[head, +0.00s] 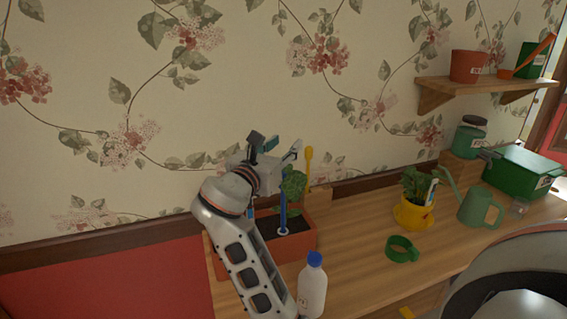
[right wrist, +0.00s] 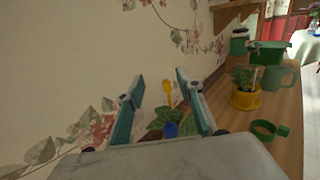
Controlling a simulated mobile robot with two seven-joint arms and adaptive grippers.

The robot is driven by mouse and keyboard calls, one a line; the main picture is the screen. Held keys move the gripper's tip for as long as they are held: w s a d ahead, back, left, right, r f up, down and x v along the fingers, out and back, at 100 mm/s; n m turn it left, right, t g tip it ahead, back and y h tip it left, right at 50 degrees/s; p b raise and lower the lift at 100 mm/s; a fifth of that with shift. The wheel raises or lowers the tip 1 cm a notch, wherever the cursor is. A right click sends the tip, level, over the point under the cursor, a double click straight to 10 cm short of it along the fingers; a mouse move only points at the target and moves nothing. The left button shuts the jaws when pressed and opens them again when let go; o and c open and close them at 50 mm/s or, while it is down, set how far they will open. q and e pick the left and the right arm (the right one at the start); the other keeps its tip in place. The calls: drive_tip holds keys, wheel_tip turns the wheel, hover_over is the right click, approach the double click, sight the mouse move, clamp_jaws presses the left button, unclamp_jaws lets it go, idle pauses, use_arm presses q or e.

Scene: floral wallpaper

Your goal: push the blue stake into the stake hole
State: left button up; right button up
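The blue stake (head: 283,212) stands about upright in an orange planter box (head: 303,237) of dark soil. A pale ring (head: 283,231), seemingly the stake hole, surrounds its foot; I cannot tell how deep the stake sits. My right gripper (head: 275,148) is above the planter, up and left of the stake's top in the head view, apart from it. In the right wrist view, the gripper (right wrist: 160,77) has its teal-padded fingers spread with nothing between the tips; a blue piece (right wrist: 171,129), likely the stake, shows beyond them. My left gripper is not in view.
A leafy plant (head: 293,184) and a yellow-topped tool (head: 308,158) stand by the stake. A white bottle (head: 312,286) is in front. A green ring (head: 402,249), yellow pot (head: 414,215) and green watering can (head: 480,208) are to the right. The wall is close behind.

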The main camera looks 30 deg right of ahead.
drive_tip(key=shift+r, duration=1.55)
